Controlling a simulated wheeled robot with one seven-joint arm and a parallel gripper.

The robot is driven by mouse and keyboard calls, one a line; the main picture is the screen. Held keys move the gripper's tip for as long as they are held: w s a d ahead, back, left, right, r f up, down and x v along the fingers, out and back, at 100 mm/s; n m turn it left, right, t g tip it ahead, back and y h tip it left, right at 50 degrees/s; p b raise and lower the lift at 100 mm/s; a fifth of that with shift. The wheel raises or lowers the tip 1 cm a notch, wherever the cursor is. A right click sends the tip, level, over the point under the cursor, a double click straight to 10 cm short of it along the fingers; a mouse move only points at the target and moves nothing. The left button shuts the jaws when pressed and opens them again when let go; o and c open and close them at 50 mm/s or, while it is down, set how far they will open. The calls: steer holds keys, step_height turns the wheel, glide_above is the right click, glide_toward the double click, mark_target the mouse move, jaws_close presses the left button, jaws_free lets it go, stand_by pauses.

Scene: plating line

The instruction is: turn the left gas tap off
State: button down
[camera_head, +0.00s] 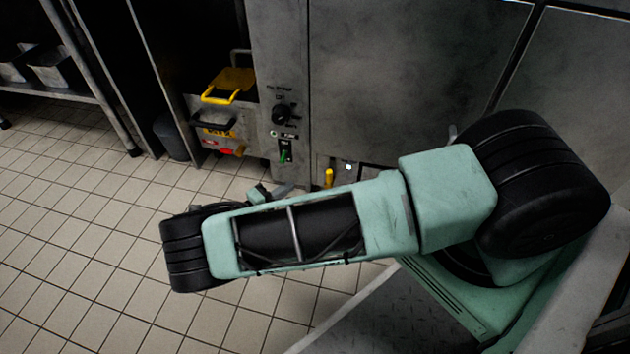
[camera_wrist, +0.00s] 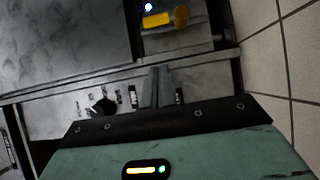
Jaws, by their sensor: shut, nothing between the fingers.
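A yellow handle (camera_head: 329,178), which looks like a gas tap lever, points up and down in a low recess of the metal cabinet in the head view. In the wrist view the same handle (camera_wrist: 157,19) lies sideways at the top, with a brownish round part at its right end. Only one such tap shows; I cannot tell whether it is the left one. My gripper (camera_wrist: 160,70) is shut and empty, its fingers over the control panel and apart from the yellow handle. In the head view my arm hides most of my gripper.
The control panel (camera_head: 268,60) has a black knob (camera_head: 283,113) and a green lever (camera_head: 284,157). A small white light (camera_head: 348,167) shows beside the yellow handle. Yellow- and black-handled items (camera_head: 232,82) stand left of the panel. The tiled floor (camera_head: 80,220) is clear at left.

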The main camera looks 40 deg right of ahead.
mark_target(330, 176)
steer(key=s+d+b, duration=0.2)
steer(key=d+b, duration=0.1)
steer(key=d, duration=0.6)
